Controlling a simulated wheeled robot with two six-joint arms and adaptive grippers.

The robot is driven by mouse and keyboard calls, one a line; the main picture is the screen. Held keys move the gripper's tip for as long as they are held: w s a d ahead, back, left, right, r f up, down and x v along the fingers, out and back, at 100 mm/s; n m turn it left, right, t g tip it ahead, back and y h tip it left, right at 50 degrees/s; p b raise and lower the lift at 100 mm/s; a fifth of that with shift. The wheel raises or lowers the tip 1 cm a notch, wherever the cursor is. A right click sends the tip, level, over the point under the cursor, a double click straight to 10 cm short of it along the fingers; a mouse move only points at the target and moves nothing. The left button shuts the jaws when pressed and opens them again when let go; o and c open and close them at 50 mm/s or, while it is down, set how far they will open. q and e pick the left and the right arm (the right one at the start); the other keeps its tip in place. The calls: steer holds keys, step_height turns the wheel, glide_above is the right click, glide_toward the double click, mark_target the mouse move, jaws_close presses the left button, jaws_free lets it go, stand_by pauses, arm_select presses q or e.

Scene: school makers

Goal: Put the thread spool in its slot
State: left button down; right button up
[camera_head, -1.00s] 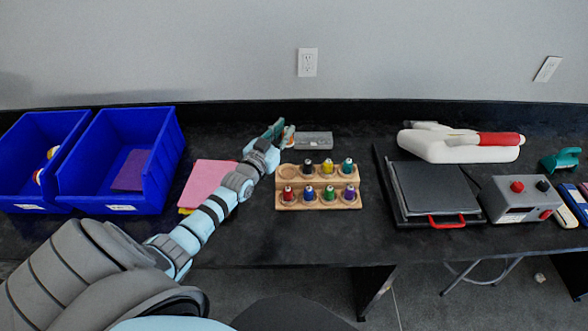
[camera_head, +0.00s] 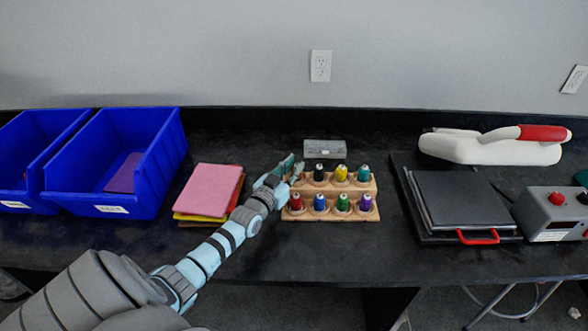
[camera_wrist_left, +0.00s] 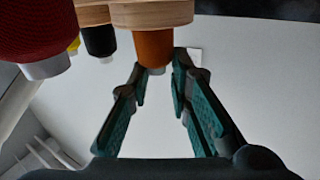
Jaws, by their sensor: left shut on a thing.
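The wooden spool rack (camera_head: 330,216) stands on the black table with two rows of coloured spools. My left gripper (camera_head: 291,170) is at the rack's back left corner, where the head view hardly shows what it holds. In the left wrist view the orange thread spool (camera_wrist_left: 154,48) is between the tips of my left gripper (camera_wrist_left: 162,72), which is shut on it. The spool's far end meets the round wooden rim of the rack (camera_wrist_left: 150,14); how deep it sits cannot be told. My right gripper is not in view.
A red spool (camera_head: 296,201) and a black spool (camera_head: 320,173) stand close to my gripper. A grey box (camera_head: 325,149) lies behind the rack. Coloured sheets (camera_head: 212,190) and a blue bin (camera_head: 163,177) are left, a press (camera_head: 455,200) right.

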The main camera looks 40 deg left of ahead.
arm_select(q)
steer(key=c, duration=1.5)
jaws_free()
steer(key=shift+o, duration=0.2)
steer(key=shift+r, duration=0.15)
steer(key=s+d+p, duration=0.1)
steer(key=s+p, duration=0.5)
steer(key=s, duration=0.6)
steer(key=shift+d+p, duration=0.35)
steer(key=shift+r, duration=0.1)
